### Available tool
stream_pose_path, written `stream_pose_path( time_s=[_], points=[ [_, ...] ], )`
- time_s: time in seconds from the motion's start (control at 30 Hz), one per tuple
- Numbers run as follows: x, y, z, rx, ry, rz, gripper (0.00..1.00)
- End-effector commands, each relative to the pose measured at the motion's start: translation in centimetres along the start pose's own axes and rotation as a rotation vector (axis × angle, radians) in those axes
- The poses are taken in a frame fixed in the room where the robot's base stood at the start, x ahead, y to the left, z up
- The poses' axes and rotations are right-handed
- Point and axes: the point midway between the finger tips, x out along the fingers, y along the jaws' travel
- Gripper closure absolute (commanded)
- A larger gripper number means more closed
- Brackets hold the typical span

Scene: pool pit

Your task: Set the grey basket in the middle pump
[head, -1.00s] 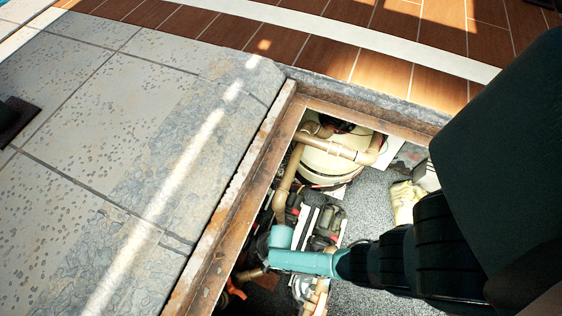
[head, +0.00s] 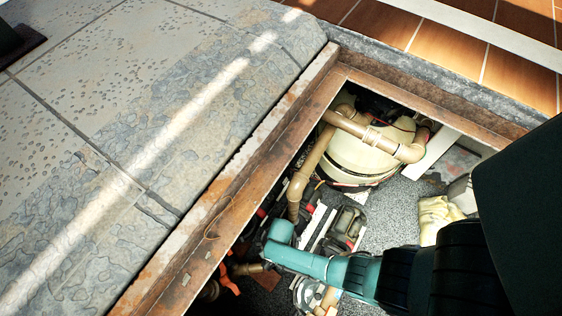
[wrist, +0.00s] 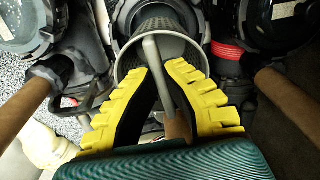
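In the wrist view the grey basket (wrist: 197,52), with perforated walls and a bar handle (wrist: 152,50), lies just beyond my gripper (wrist: 158,75). The two yellow fingers with black pads angle together, their tips closed around the handle. The dark ring of the middle pump (wrist: 118,18) shows behind the basket, roughly in line with it. I cannot tell whether the basket is inside the housing or just in front of it. In the head view my teal arm reaches down into the pit; the gripper and basket cannot be made out there.
Another pump with a clear lid (wrist: 22,25) is on the left, and a third (wrist: 265,22) is on the right. Brown pipes run close on both sides. In the head view a rusty frame (head: 235,195) edges the pit, with a cream tank (head: 365,155) and gravel inside.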

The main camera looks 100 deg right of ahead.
Motion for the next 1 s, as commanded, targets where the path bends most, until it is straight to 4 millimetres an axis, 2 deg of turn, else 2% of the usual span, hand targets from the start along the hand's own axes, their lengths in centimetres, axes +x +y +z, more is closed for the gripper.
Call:
stream_pose_path(
  time_s=[0.03, 1.0],
  points=[
    [1.7, -0.1, 0.0, 0.001, 0.000, -0.001, 1.00],
    [17.4, 0.5, 0.1, 0.000, 0.000, -0.001, 1.00]
  ],
)
